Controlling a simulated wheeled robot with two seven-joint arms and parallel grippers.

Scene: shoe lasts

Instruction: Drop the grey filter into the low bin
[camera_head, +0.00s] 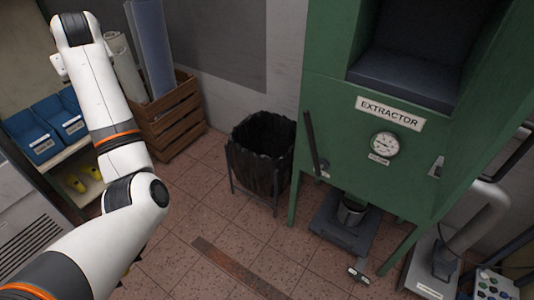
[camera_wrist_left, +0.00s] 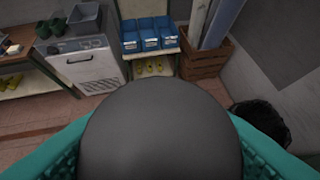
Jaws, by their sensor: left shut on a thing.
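The grey filter (camera_wrist_left: 160,125) is a large, dark grey, rounded thing that fills the lower middle of the left wrist view. My left gripper (camera_wrist_left: 162,142) is shut on it, with a teal finger at each side. The filter hides much of what lies behind it. In the head view my left arm shows, but I cannot make out its gripper or the filter. The low bin (camera_head: 258,165), lined with a black bag, stands on the floor left of the green extractor. It also shows at the right of the left wrist view (camera_wrist_left: 264,122), apart from the filter. My right gripper is in neither view.
The green extractor (camera_head: 345,125) stands right of the bin. A wooden crate (camera_head: 172,120) with rolls stands behind my left arm. Blue bins (camera_head: 35,140) sit on a shelf at the left. Tiled floor (camera_head: 215,215) lies open before the bin.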

